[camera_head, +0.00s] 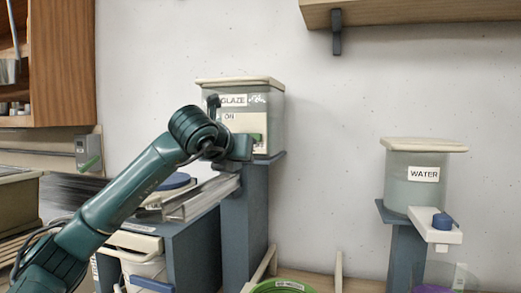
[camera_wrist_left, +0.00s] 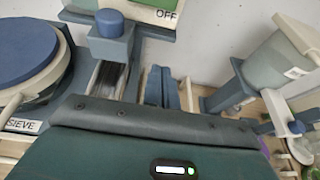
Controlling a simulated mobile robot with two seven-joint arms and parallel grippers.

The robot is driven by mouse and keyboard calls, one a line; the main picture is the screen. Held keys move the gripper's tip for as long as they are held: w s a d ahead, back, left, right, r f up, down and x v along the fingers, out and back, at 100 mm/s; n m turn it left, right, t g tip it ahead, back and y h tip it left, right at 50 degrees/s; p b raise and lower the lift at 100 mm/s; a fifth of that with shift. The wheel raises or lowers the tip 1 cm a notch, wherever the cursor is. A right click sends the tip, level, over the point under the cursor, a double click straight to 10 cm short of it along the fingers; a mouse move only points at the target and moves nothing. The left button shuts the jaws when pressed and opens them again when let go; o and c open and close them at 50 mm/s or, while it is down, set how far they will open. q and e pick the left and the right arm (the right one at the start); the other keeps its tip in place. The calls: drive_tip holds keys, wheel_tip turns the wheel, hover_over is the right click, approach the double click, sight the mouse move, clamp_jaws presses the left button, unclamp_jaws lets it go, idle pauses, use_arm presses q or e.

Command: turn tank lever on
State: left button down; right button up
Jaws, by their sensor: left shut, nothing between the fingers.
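The glaze tank (camera_head: 270,105) stands on a blue pedestal, with GLAZE and ON labels on its front. My left gripper (camera_head: 240,150) is at the lower front of the tank and covers part of it; I cannot tell whether it touches. In the left wrist view, the gripper's shut, empty fingers (camera_wrist_left: 165,88) appear beyond its dark body. A panel with an OFF label (camera_wrist_left: 166,15) shows at the top there, beside a blue knob (camera_wrist_left: 109,17) on a blue block. I cannot make out the lever's position clearly. My right gripper is not in view.
The water tank (camera_head: 408,185) stands at the right, with a blue-knobbed spout. A sieve (camera_wrist_left: 25,50) is at the left in the wrist view. A green ring (camera_head: 282,287) sits low in front. A shelf (camera_head: 400,12) hangs above.

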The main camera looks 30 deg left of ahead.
use_arm(q)
drive_tip(key=shift+s+a+r+y, duration=0.15)
drive_tip(key=shift+a+r+y, duration=0.25)
drive_tip(key=shift+a, duration=0.1)
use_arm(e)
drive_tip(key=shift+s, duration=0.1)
